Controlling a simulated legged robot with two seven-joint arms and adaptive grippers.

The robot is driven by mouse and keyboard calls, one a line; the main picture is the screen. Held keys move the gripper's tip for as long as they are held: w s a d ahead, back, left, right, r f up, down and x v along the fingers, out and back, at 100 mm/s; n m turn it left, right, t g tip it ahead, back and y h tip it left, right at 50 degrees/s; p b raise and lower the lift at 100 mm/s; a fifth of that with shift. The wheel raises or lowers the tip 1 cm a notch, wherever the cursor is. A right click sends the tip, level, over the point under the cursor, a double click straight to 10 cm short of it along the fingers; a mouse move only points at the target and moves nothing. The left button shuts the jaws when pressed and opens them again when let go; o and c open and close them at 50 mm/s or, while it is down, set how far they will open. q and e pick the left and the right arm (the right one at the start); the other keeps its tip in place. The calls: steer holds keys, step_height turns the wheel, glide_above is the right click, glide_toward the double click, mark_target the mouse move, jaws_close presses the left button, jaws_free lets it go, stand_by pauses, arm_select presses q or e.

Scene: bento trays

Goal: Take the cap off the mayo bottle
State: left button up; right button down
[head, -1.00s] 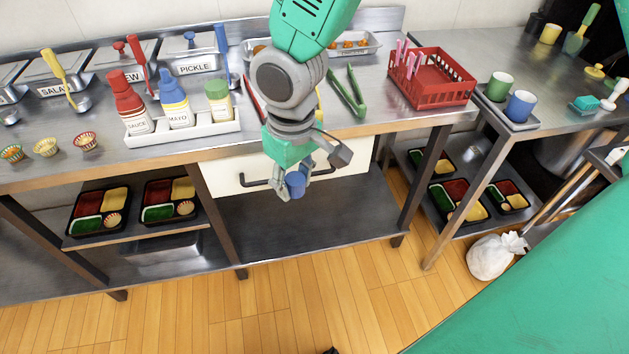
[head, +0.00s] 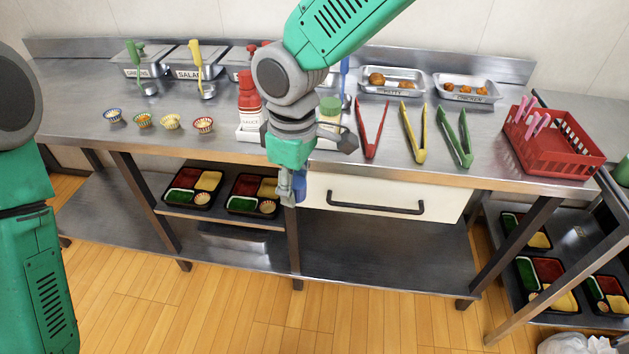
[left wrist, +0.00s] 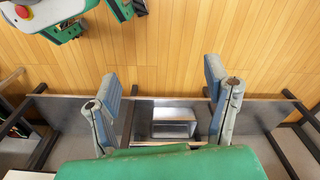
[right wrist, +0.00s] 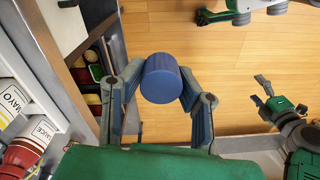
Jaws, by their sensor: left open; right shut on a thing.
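My right gripper (head: 290,194) hangs in front of the counter's front edge, fingers down. It is shut on a blue cap (right wrist: 161,78), a short plain cylinder between its two fingertips, which also shows in the head view (head: 300,186). The mayo bottle (right wrist: 12,104) shows at the left edge of the right wrist view, white with a MAYO label and partly cut off. In the head view my right arm hides it. My left gripper (left wrist: 165,92) is open and empty over the floor and a low shelf.
Red, yellow (head: 414,132) and green tongs lie to the right, beside a red basket (head: 560,157). A drawer (head: 385,197) sits below the counter.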

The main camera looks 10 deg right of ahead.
arm_select(q)
steer(key=c, duration=0.4)
arm_select(e)
steer(key=shift+w+a+f+n, duration=0.3)
steer(key=shift+a+f+n, duration=0.1)
steer(key=shift+w+f, duration=0.15)
steer(key=shift+a, duration=0.1)
arm_select(q)
steer(key=m+t+h, duration=0.2)
steer(key=t+h, duration=0.1)
steer(key=t, duration=1)
glide_toward(294, 183)
steer(key=shift+g, duration=0.3)
steer(key=x, duration=1)
steer(key=shift+w+f, duration=0.1)
steer(key=shift+w, duration=0.3)
